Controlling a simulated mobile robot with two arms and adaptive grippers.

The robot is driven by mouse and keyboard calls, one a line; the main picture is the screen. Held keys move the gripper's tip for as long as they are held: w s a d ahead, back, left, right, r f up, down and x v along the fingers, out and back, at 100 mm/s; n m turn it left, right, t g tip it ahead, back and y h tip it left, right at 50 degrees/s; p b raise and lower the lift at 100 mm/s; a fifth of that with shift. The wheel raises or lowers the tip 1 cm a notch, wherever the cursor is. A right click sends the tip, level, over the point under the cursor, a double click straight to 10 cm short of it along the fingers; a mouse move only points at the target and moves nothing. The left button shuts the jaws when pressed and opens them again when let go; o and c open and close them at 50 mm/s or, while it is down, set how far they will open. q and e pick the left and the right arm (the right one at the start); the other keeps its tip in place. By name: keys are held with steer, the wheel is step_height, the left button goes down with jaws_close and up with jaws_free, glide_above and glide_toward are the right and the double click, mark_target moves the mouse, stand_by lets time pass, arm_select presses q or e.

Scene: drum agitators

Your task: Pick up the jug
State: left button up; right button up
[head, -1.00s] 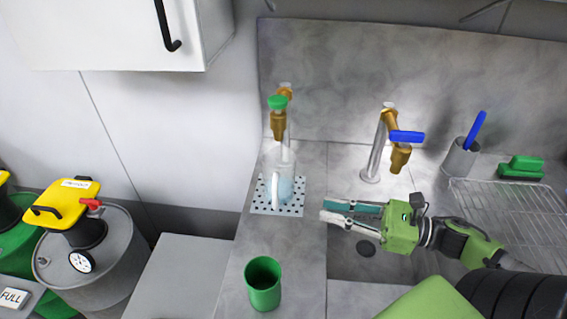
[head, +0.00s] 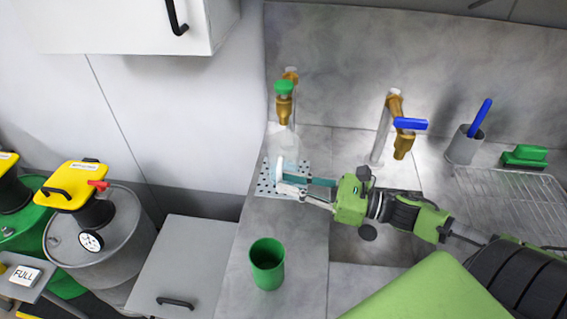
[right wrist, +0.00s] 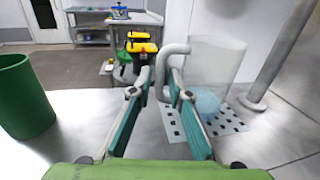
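The clear jug (head: 286,147) with a white handle stands upright on a perforated drip plate (head: 265,188), below a brass tap with a green knob (head: 284,88). Some pale blue shows low in the jug (right wrist: 215,65) in the right wrist view. My right gripper (head: 280,181) reaches in from the right, with its fingertips at the handle. In the right wrist view the fingers (right wrist: 157,88) are apart, and the upright bar of the handle (right wrist: 160,72) shows between their tips. I see no grip on it. My left gripper is not in view.
A green cup (head: 267,265) stands on the counter in front. A second tap with a blue lever (head: 410,124) rises behind my right arm. A sink, wire rack (head: 515,195), brush holder (head: 464,146) and green scrubber (head: 525,156) are at right. Drums stand left.

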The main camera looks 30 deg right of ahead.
mark_target(279, 179)
steer(key=shift+x, duration=1.65)
jaws_close()
steer(key=shift+r, duration=0.15)
